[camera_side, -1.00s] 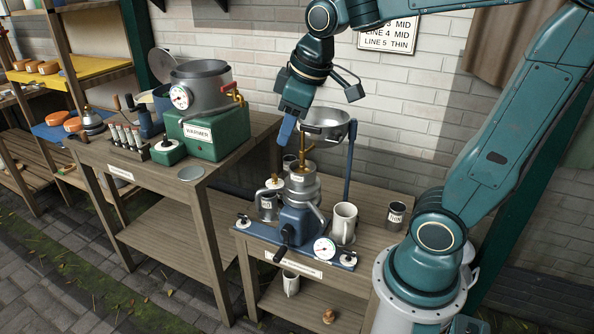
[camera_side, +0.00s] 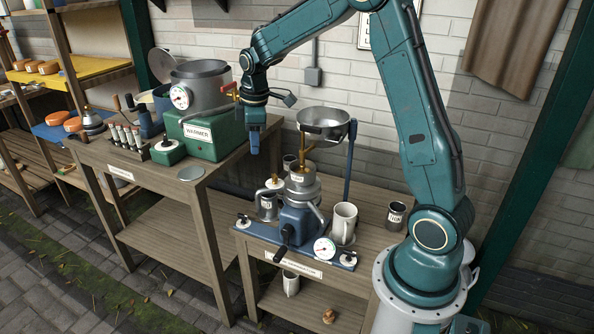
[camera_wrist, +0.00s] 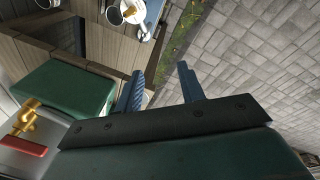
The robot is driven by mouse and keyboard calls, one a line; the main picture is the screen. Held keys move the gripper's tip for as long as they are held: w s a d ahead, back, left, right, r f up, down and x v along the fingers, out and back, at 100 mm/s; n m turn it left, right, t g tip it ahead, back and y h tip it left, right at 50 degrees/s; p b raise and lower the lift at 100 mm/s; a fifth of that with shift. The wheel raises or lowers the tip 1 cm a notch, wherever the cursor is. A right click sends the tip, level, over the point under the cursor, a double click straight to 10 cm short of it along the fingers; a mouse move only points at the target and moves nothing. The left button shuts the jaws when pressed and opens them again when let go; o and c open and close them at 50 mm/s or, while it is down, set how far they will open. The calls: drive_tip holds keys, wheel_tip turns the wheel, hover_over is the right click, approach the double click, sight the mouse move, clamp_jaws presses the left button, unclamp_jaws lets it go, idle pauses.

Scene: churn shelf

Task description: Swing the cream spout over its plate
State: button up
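The cream separator (camera_side: 297,222) stands on the lower bench, with a blue body, grey metal top and a steel bowl (camera_side: 323,124) above it. Curved grey pipes come off its upper body; I cannot tell which is the cream spout. A small round grey disc (camera_side: 191,173), possibly a plate, lies at the front corner of the left bench. My gripper (camera_side: 254,148) hangs beside the right end of the green warmer, left of the separator and apart from it. In the wrist view its two blue fingers (camera_wrist: 160,84) are spread with nothing between them.
The paved floor is open in front.

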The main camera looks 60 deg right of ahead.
drive_tip(key=w+d+f+n+g, duration=0.1)
drive_tip(key=w+d+f, duration=0.2)
drive_tip(key=d+f, duration=0.2)
wheel_tip(320, 180, down, 3)
drive_tip(key=shift+r+n, duration=0.15)
drive_tip(key=shift+n, duration=0.15)
drive_tip(key=f, duration=0.9)
drive_tip(key=w+f, duration=0.1)
drive_tip(key=f, duration=0.3)
drive_tip(key=shift+d+f, duration=0.35)
clamp_jaws()
